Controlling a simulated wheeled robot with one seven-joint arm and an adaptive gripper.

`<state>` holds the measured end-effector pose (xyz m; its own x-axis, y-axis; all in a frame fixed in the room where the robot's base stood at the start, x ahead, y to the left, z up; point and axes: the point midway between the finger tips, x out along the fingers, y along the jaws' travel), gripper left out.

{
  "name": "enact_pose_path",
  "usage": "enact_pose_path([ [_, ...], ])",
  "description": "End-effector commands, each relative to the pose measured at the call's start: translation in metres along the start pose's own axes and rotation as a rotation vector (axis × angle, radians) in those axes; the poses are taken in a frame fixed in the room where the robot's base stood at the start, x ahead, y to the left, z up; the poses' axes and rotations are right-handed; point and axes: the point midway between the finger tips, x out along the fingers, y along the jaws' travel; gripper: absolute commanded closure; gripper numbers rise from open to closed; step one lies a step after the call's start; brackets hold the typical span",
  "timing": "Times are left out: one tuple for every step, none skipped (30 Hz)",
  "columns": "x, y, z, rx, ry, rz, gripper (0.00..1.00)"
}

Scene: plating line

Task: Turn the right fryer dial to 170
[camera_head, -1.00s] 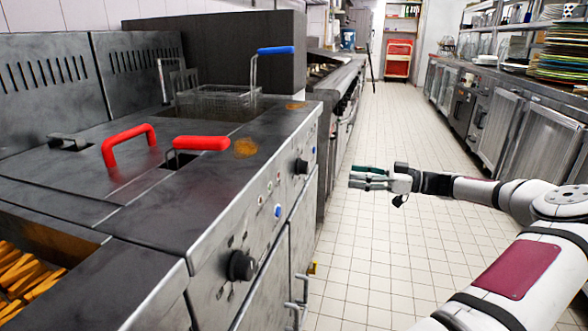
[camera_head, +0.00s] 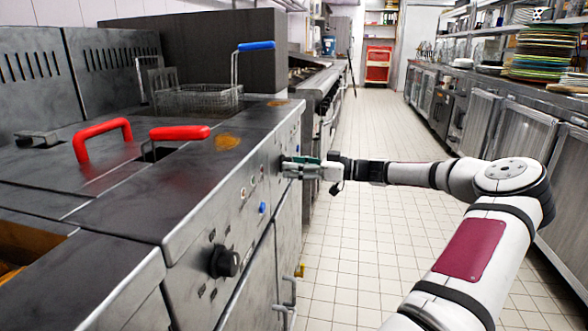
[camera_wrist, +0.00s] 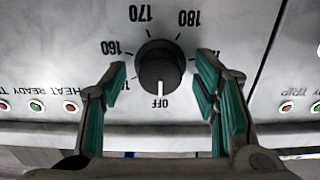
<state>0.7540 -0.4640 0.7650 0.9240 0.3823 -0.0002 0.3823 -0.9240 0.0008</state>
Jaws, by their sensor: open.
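The right fryer dial (camera_wrist: 158,68) is a round black knob on the steel front panel. Its white pointer line points at OFF, at the bottom of the wrist view. The marks 160, 170 and 180 curve around its upper side there. My gripper (camera_wrist: 162,76) is open, with one green-padded finger on each side of the knob and a gap at both sides. In the head view my gripper (camera_head: 290,166) is at the panel and hides this dial. The other fryer dial (camera_head: 224,262) is nearer the camera on the same panel.
A blue button (camera_head: 262,208) lies between the dials. Indicator lamps (camera_wrist: 36,106) flank the knob. The tiled aisle (camera_head: 350,240) is clear.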

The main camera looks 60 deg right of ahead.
Motion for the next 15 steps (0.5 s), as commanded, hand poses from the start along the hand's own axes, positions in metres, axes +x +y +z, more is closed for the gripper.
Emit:
enact_pose_path([
  [0.0023,-0.0003,0.0002,0.0,0.0,-0.001,0.45],
  [0.003,-0.0003,0.0,0.0,0.0,-0.001,0.45],
  [0.0035,-0.0003,-0.0001,0.0,0.0,-0.001,0.45],
  [0.0037,-0.0002,-0.0002,0.0,0.0,-0.001,0.45],
  [0.0038,-0.0002,-0.0002,0.0,0.0,-0.001,0.45],
  [0.0037,-0.0002,-0.0003,0.0,0.0,0.0,0.45],
  [0.0036,-0.0002,-0.0003,0.0,0.0,0.0,0.45],
  [0.0036,-0.0002,-0.0003,0.0,0.0,0.0,0.45],
  [0.0036,-0.0002,-0.0003,0.0,0.0,0.0,0.45],
  [0.0035,-0.0002,-0.0003,0.0,0.0,0.0,0.47],
  [0.0035,-0.0002,-0.0002,0.0,0.0,0.0,0.54],
  [0.0034,-0.0001,-0.0002,0.0,0.0,0.0,0.63],
  [0.0034,-0.0001,-0.0002,0.0,0.0,0.0,0.7],
  [0.0034,-0.0001,-0.0002,0.001,0.0,0.0,0.77],
  [0.0033,-0.0002,-0.0001,0.001,0.0,0.0,0.86],
])
